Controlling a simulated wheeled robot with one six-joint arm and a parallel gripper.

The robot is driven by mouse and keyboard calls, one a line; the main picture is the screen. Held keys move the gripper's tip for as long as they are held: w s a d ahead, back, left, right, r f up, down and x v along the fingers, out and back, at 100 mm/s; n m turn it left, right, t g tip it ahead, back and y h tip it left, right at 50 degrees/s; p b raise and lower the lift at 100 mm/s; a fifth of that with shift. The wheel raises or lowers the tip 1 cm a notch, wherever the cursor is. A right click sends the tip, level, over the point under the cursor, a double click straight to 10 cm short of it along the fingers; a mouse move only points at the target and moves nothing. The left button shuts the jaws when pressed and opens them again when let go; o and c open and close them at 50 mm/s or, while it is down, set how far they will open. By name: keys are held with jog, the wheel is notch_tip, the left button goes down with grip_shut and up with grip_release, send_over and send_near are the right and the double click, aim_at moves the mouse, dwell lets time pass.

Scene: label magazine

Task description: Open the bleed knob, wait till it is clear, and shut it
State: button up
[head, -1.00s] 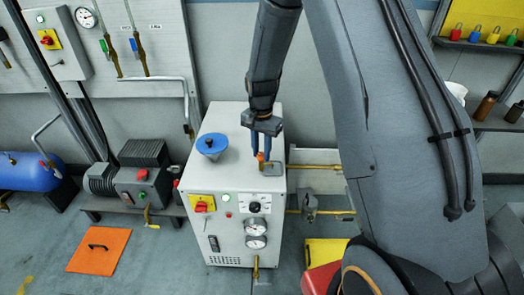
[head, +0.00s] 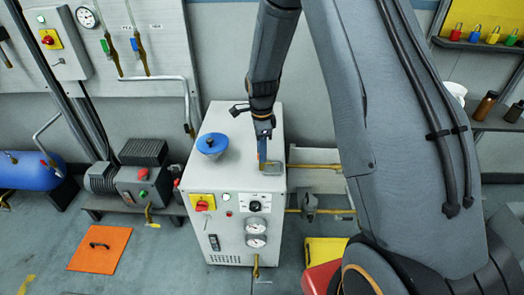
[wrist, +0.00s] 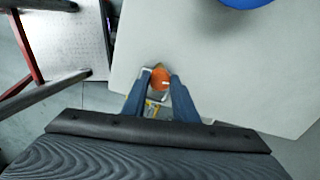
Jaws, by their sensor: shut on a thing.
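The bleed knob is the orange piece (wrist: 160,77) on top of the white cabinet (head: 236,176), near its right edge. In the wrist view it sits between my two blue fingertips. My gripper (head: 263,154) points straight down and is shut on the knob; it also shows in the wrist view (wrist: 160,84). In the head view the fingers hide most of the knob. A small grey block (head: 272,168) lies right beside it on the cabinet top. I cannot make out any fluid at the knob.
A blue round funnel or cap (head: 212,144) stands on the cabinet top left of my gripper. A brass pipe (head: 315,167) runs off to the right.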

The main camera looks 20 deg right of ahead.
jog(key=shift+m, duration=0.9)
jog(key=o, duration=1.1)
jog(key=shift+d, duration=0.1)
jog(key=shift+c, duration=0.2)
jog(key=shift+r, duration=0.2)
notch_tip(320, 180, up, 8)
jog(key=shift+f+b, duration=0.25)
jog(key=shift+b, duration=0.5)
jog(key=shift+s, duration=0.15)
